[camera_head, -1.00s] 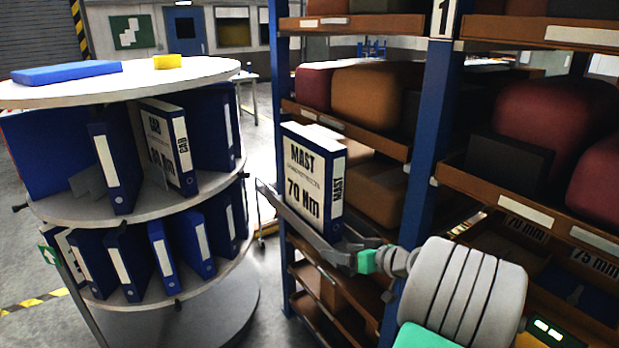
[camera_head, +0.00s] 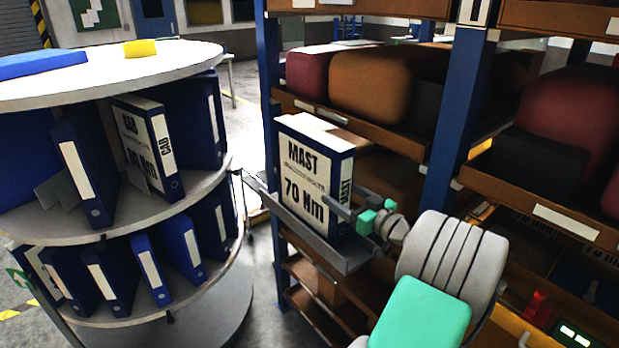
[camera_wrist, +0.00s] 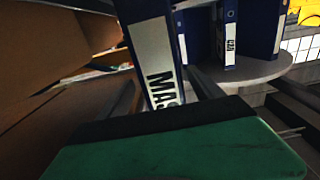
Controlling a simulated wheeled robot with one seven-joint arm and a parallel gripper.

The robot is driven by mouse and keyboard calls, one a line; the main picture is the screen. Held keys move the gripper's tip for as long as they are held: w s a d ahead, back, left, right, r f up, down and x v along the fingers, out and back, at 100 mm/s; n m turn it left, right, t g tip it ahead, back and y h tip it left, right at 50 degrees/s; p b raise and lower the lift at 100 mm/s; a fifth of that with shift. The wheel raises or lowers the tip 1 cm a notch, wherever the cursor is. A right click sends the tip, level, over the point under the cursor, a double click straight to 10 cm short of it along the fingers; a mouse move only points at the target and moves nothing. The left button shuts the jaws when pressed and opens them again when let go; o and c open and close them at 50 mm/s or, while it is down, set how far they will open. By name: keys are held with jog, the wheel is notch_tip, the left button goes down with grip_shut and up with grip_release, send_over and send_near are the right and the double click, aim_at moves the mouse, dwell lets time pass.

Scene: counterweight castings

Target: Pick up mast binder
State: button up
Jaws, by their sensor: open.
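The mast binder (camera_head: 303,182) is blue with white labels reading "MAST" and "70 Nm". It stands upright on a grey ledge (camera_head: 345,262) beside the shelf rack in the head view. My gripper (camera_head: 346,199) is open at the binder's right, spine side, with one finger in front of the labelled face. The other finger is partly hidden behind the binder. In the wrist view the binder's spine (camera_wrist: 154,62) shows between the two fingers, with its lettering sideways. Whether either finger touches it I cannot tell.
A round two-tier carousel (camera_head: 130,88) at left holds several blue binders, including one labelled "CAB" (camera_head: 148,145). A yellow block (camera_head: 140,48) lies on its top. The rack's blue post (camera_head: 461,120) and loaded shelves stand close behind and right of my arm.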

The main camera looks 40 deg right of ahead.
aim_at(328, 186)
jog(key=w+p, duration=0.1)
jog(key=w, duration=0.1)
jog(key=w+p, duration=0.1)
jog(key=w, duration=0.1)
jog(key=w+p, duration=0.1)
jog(key=w, duration=0.1)
jog(key=shift+a, duration=0.25)
grip_shut()
dwell(0.4)
jog(key=shift+r, duration=0.2)
